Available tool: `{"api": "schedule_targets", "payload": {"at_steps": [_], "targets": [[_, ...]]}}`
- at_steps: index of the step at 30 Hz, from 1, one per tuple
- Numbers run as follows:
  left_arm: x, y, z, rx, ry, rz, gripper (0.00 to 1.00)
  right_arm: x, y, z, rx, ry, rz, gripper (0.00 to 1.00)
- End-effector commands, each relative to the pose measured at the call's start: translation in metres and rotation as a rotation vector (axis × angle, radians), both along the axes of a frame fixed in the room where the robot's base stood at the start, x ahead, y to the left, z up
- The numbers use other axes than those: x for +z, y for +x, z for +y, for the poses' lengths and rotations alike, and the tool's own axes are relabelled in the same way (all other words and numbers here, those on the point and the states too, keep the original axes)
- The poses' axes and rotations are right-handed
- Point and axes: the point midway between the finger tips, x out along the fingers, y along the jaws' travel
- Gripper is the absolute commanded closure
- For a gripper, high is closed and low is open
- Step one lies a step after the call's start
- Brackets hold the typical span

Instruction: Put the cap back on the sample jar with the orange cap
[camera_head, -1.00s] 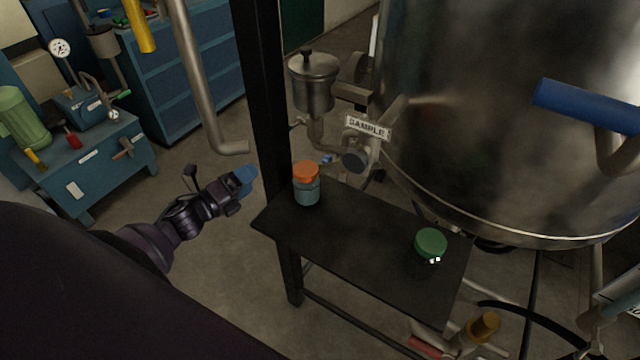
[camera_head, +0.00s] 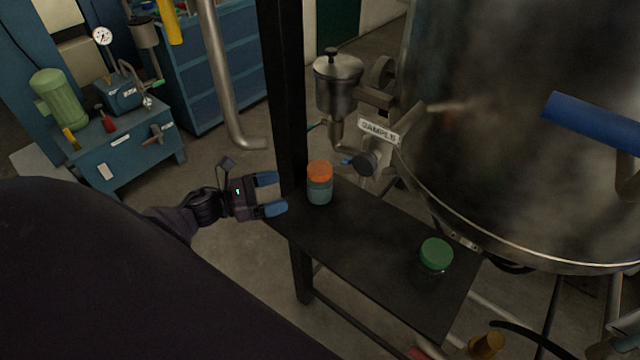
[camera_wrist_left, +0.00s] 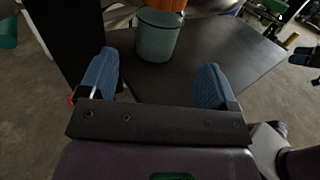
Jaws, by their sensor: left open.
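The sample jar (camera_head: 319,193) has a blue-grey body and stands upright at the left end of a dark shelf. Its orange cap (camera_head: 319,171) sits on top of it; whether it is screwed down I cannot tell. My left gripper (camera_head: 272,194) is open and empty, just left of the jar, its blue fingertips pointing at it. In the left wrist view the jar (camera_wrist_left: 158,40) stands beyond and between the two open fingers (camera_wrist_left: 160,85), with the orange cap (camera_wrist_left: 166,4) cut off at the top edge. My right gripper does not show in the head view.
A green-capped jar (camera_head: 436,255) stands at the right end of the dark shelf (camera_head: 375,245). A dark post (camera_head: 287,110) rises beside the left gripper. The sample valve (camera_head: 366,163) and large steel tank (camera_head: 500,150) stand behind. The shelf between the jars is clear.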

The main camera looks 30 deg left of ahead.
Motion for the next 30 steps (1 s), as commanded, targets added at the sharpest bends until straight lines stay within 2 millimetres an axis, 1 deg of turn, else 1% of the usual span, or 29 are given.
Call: {"api": "schedule_targets", "payload": {"at_steps": [8,11,18,21,30], "targets": [[0.0,0.002,-0.001,0.001,-0.002,0.0,0.16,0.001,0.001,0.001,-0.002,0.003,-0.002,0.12],[0.002,0.01,-0.007,0.0,-0.003,-0.001,0.16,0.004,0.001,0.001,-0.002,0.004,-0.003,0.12],[0.002,0.036,-0.028,0.0,-0.003,-0.001,0.16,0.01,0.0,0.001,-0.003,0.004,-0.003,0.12],[0.001,0.042,-0.033,0.001,-0.002,0.0,0.16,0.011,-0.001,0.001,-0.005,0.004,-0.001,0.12],[0.0,0.044,-0.035,0.002,-0.002,0.002,0.16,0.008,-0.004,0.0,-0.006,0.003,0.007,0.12]]}}
